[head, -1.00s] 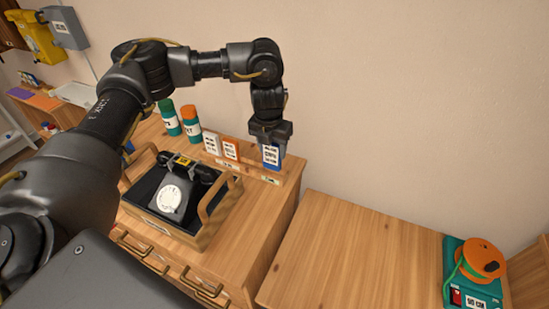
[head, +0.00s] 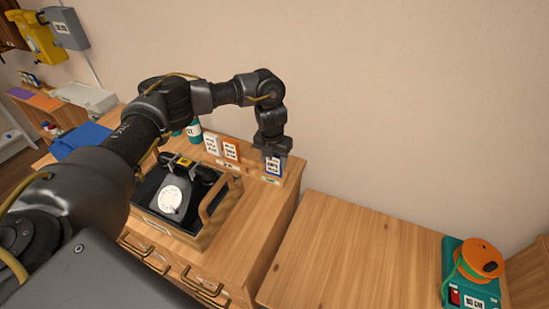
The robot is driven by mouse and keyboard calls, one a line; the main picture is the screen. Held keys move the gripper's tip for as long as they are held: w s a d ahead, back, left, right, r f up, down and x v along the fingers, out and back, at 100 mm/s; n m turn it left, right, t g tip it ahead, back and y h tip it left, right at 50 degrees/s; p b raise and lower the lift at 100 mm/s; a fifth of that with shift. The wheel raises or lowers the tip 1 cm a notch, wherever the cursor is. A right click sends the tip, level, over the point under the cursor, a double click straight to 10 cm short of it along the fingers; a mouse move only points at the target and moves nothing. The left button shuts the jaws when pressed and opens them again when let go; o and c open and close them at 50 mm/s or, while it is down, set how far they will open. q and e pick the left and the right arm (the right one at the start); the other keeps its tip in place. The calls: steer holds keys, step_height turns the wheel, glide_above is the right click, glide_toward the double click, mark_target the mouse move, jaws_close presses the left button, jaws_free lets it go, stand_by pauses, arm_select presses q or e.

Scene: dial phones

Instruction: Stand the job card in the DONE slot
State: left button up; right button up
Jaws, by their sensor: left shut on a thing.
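The blue-edged job card (head: 273,167) with a white printed face is upright in the jaws of my left gripper (head: 272,154). The gripper is shut on its top edge. The card is at the right end of a wooden card rack (head: 250,173), its lower edge at or just behind the rack's front strip; I cannot tell whether it touches the slot floor. A small label (head: 270,181) sits on the rack below the card, too small to read. My right gripper is not in view.
A white card (head: 212,145) and an orange card (head: 231,150) stand in the rack to the left. A teal device with an orange reel (head: 480,259) stands far right. The right tabletop is mostly clear.

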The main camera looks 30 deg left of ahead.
arm_select(q)
steer(key=shift+f, duration=0.1)
steer(key=o, duration=1)
steer(key=shift+c, duration=0.2)
steer(key=shift+r, duration=0.55)
step_height(320, 180, up, 11)
steer(key=s, duration=0.1)
steer(key=shift+s+b, duration=0.25)
steer(key=shift+b, duration=0.05)
steer(key=shift+d+r, duration=0.1)
steer(key=shift+r, duration=0.05)
